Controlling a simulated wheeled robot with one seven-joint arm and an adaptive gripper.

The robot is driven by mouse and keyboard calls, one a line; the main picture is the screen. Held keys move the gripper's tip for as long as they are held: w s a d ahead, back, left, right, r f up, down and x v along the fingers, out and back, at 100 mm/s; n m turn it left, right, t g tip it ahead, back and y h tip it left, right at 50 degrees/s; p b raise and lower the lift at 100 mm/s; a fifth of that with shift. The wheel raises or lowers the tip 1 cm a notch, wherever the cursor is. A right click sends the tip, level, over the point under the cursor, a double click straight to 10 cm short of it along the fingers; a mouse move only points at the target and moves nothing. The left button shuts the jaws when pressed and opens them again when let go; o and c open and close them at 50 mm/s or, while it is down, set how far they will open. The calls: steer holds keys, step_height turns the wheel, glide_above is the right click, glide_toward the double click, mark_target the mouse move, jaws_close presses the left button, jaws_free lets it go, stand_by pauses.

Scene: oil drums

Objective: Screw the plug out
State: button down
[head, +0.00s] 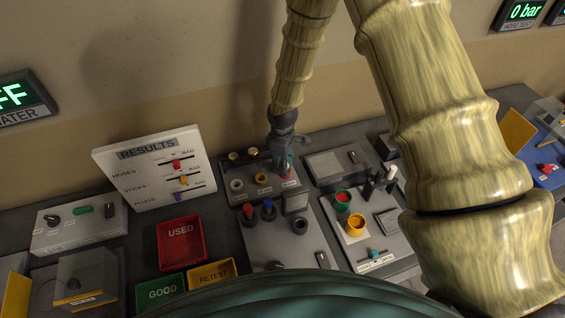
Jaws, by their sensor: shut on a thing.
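My gripper (282,150) points down over the right end of a grey block (246,196) at the back of the bench. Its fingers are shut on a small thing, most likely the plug. The fingers hide most of it, and only a little red (287,171) shows at the tips. I cannot tell whether it is still in its hole. On the same block a pale ring (237,185) and a yellow ring (261,178) stand to the left of my gripper.
A red USED tray (181,243), a green GOOD tray (160,291) and a yellow RETEST tray (211,274) stand at front left. A RESULTS board (155,167) stands behind them. Red and blue plugs (258,212) stand close in front of the block. A panel with cups (365,232) lies right.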

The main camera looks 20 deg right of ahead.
steer(key=n, duration=0.2)
steer(key=shift+n, duration=0.4)
steer(key=n, duration=0.1)
steer(key=n+p, duration=0.1)
steer(key=n, duration=0.1)
steer(key=shift+s+a+r, duration=0.1)
steer(key=shift+s+r, duration=0.05)
steer(key=n+p, duration=0.1)
steer(key=n, duration=0.2)
steer(key=shift+s, duration=0.1)
steer(key=c, duration=1)
jaws_free()
